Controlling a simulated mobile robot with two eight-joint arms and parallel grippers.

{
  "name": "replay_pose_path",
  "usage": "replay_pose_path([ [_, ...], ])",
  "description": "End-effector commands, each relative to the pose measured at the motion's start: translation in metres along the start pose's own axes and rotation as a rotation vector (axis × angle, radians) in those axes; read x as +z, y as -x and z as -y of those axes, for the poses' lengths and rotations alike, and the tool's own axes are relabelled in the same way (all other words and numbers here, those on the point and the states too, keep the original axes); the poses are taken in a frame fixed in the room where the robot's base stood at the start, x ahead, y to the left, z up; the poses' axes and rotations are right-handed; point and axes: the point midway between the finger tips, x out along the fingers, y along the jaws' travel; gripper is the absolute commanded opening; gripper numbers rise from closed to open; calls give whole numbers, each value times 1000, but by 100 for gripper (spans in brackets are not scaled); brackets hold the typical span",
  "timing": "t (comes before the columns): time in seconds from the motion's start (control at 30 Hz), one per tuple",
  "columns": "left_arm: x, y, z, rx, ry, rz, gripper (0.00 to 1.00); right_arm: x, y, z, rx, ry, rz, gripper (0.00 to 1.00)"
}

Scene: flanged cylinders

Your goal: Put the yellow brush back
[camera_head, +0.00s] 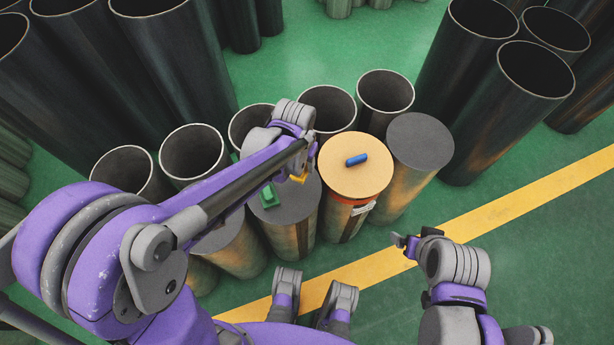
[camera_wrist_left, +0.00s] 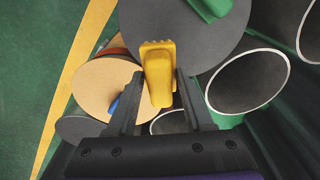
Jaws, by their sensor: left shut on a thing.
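The yellow brush (camera_wrist_left: 158,72) is between the fingers of my left gripper (camera_wrist_left: 159,88) in the left wrist view, and the gripper is shut on it. In the head view the yellow brush (camera_head: 299,179) shows only in part below my left gripper (camera_head: 303,160), near the gap between a dark grey cylinder top (camera_head: 296,203) and a tan cylinder top (camera_head: 345,181). I cannot tell whether the brush touches a top. My right gripper (camera_head: 404,243) is low at the right, away from the cylinders and apparently empty; its jaws are too small to read.
A green object (camera_head: 268,195) lies on the dark grey top and a blue one (camera_head: 357,160) on the tan top. Another closed grey cylinder (camera_head: 420,138) stands right of it. Open black tubes (camera_head: 386,92) stand behind. Green floor with a yellow line (camera_head: 510,190) is clear at the right.

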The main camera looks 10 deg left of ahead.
Motion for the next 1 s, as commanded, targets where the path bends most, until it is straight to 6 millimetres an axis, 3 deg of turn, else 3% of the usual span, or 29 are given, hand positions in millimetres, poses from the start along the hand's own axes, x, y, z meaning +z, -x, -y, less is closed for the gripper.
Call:
replay_pose_path([
  [0.1, 2, -24, 0, 0, 0, 0, 0, 3, -7, 0, 0, 0, 2, 92],
  [0.33, 4, -42, 0, 0, 0, 0, 0, 5, -10, 0, 0, 0, 4, 92],
  [0.53, 8, -69, 0, 0, 0, 0, 0, 8, -18, 0, 0, 0, 6, 92],
  [0.93, 9, -75, 0, 0, 0, 0, 0, 10, -21, 0, 0, 0, 8, 92],
  [0.97, 9, -75, 0, 0, 0, 0, 55, 10, -20, 0, 0, 0, 7, 92],
  [1.0, 9, -74, 0, 0, 0, 0, 63, 9, -20, 0, 0, 0, 7, 92],
])
